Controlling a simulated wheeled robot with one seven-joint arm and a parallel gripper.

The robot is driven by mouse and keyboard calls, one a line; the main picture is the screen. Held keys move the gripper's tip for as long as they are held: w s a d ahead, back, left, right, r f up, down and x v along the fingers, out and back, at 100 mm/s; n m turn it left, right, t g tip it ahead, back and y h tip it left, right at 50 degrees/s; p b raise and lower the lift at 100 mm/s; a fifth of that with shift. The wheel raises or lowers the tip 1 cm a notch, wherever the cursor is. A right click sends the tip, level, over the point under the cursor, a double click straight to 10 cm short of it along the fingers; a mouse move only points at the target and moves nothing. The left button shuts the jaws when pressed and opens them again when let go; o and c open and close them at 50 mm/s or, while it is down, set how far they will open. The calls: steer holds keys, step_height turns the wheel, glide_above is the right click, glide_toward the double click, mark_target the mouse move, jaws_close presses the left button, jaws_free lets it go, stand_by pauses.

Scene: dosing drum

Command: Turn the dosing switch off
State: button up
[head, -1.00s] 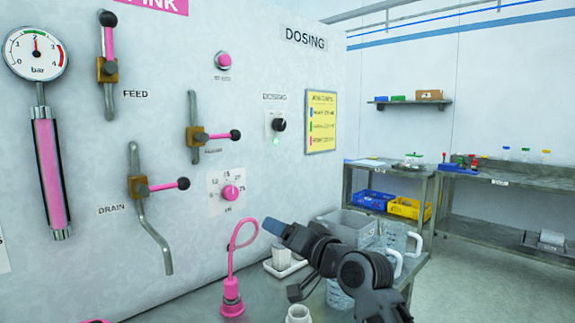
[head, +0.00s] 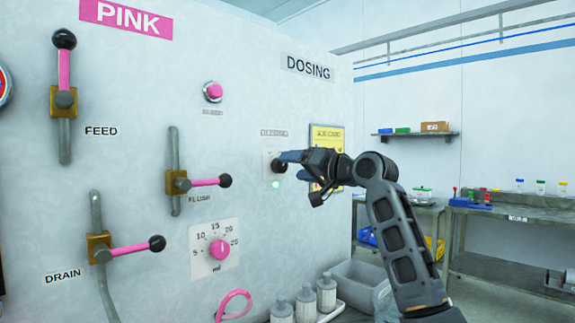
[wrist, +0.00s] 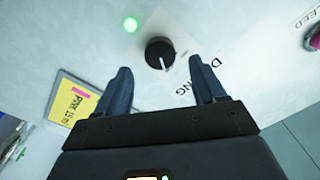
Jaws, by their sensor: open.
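The dosing switch (wrist: 159,53) is a black round knob on a small plate on the pale panel, with a white pointer mark. In the wrist view it sits just beyond and between my two fingertips. A green lamp (wrist: 130,25) beside it is lit; it also shows in the head view (head: 276,184). My gripper (head: 290,162) is open at the panel, one finger on each side of the knob in the picture. I cannot tell whether the fingers touch it. In the head view the fingers partly cover the knob (head: 279,167).
The flush lever (head: 205,183) and dial (head: 219,249) are left of my gripper. A pink button (head: 214,91) is above left. A yellow notice (head: 326,139) is close behind my gripper. Bottles (head: 305,305) and a grey bin (head: 357,288) stand below.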

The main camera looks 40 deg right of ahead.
mark_target(283, 166)
steer(key=shift+w+a, duration=0.1)
steer(key=shift+w, duration=1.85)
steer(key=shift+c, duration=0.4)
steer(key=c, duration=1)
steer(key=shift+n, duration=0.4)
steer(key=shift+f+n+b, duration=0.15)
steer(key=shift+n+b, duration=0.6)
steer(key=shift+n, duration=0.25)
steer(key=n+b, duration=0.2)
steer(key=n, duration=0.1)
steer(key=shift+n, duration=0.3)
steer(key=n+b, duration=0.2)
steer(key=n, duration=0.3)
steer(key=shift+b, duration=0.35)
steer(key=shift+n, duration=0.4)
